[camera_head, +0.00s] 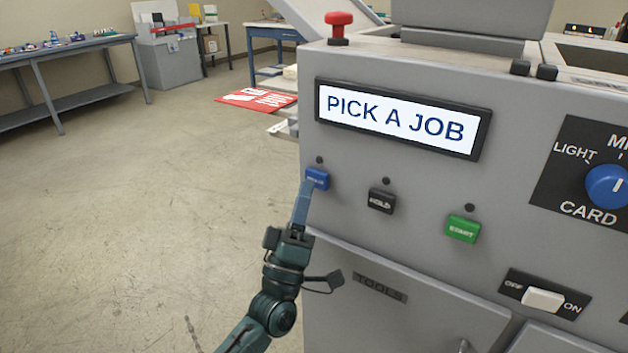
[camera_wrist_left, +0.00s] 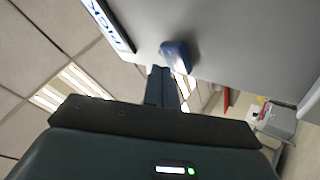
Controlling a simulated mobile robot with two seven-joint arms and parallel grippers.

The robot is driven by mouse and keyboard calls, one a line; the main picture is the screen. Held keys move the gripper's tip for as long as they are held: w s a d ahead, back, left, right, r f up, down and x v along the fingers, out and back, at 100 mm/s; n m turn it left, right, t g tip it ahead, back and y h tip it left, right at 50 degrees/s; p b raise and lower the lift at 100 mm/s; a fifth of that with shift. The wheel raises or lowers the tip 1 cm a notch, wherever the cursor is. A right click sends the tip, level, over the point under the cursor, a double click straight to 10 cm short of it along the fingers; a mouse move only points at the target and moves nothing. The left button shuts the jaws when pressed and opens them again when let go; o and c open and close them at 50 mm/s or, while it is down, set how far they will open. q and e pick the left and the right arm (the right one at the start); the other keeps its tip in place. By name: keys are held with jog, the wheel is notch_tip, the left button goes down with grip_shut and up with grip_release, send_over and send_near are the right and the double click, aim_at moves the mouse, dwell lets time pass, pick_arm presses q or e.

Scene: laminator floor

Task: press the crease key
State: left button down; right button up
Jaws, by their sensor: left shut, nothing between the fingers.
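The blue key (camera_head: 317,178), the leftmost of the row on the grey machine's front, has a small white label that I cannot read clearly; I take it for the crease key. It also shows in the left wrist view (camera_wrist_left: 177,57). My left gripper (camera_head: 307,189) is shut and empty, its fingertips right at the lower left of the blue key and overlapping its edge in the head view. In the wrist view the fingertips (camera_wrist_left: 159,72) are just beside the key. I cannot tell whether they touch it. My right gripper is not in view.
A black HOLD key (camera_head: 381,201) and a green START key (camera_head: 462,229) sit to the right. The display (camera_head: 398,117) reads PICK A JOB. An OFF/ON switch (camera_head: 543,299), a blue dial (camera_head: 608,186) and a red mushroom button (camera_head: 338,24) are also on the machine.

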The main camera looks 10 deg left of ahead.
pick_arm(q)
jog(key=shift+w+d, duration=0.1)
jog(key=shift+w, duration=0.25)
jog(key=shift+w+d, duration=0.1)
jog(key=shift+w, duration=0.15)
dwell(0.5)
jog(key=shift+s+a, duration=0.25)
jog(key=shift+s, duration=0.45)
jog(key=s+a+p, duration=0.2)
jog(key=s, duration=0.3)
jog(key=shift+s, duration=0.35)
